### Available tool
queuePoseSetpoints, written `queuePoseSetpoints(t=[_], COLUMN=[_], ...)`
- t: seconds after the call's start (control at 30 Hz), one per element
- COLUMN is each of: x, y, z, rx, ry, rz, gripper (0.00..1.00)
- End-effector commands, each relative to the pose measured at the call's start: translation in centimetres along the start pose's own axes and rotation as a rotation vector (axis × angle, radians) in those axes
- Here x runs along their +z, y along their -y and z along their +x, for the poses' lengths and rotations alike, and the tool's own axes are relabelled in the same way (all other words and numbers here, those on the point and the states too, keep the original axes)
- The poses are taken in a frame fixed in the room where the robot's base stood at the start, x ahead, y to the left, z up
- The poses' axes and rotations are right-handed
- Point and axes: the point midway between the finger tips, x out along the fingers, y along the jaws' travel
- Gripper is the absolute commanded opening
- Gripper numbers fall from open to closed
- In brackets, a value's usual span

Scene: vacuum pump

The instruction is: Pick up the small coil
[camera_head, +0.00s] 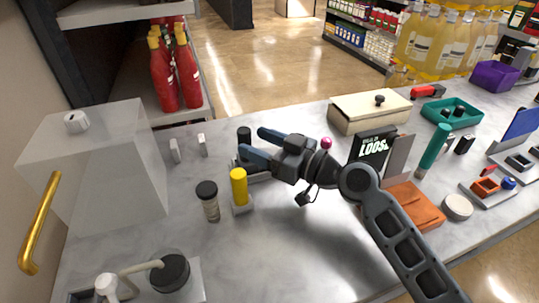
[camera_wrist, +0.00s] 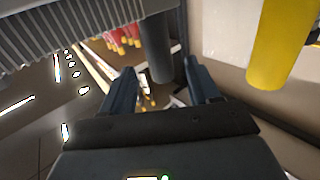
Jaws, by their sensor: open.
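I cannot tell for sure which thing is the small coil. A dark upright cylinder (camera_head: 244,134) stands just past my gripper (camera_head: 253,142). In the wrist view a dark grey cylinder (camera_wrist: 156,48) shows ahead, between the two fingers of my gripper (camera_wrist: 160,80). The fingers are open, with no contact visible. A yellow cylinder (camera_head: 239,186) stands upright on a small grey base (camera_head: 243,207), nearer the camera than the gripper. It is also at the upper right of the wrist view (camera_wrist: 272,42). My gripper hides part of the grey stand under the dark cylinder.
A dark-capped jar (camera_head: 208,204) stands left of the yellow cylinder. A translucent box (camera_head: 95,165) fills the left. The front middle counter is clear.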

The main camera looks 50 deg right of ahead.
Motion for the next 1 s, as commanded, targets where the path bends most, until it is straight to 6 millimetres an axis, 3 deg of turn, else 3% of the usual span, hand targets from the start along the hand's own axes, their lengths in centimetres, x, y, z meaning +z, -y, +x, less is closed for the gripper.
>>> queuePoseSetpoints(t=[0.4,0.73,1.0], x=[-0.1,0.1,0.1], y=[0.1,0.1,0.1], z=[5.2,5.8,5.8], rx=[0.0,0.0,0.0], ry=[-0.001,0.0,0.0], rz=[0.0,-0.001,-0.001], gripper=[0.61,0.61,0.35])
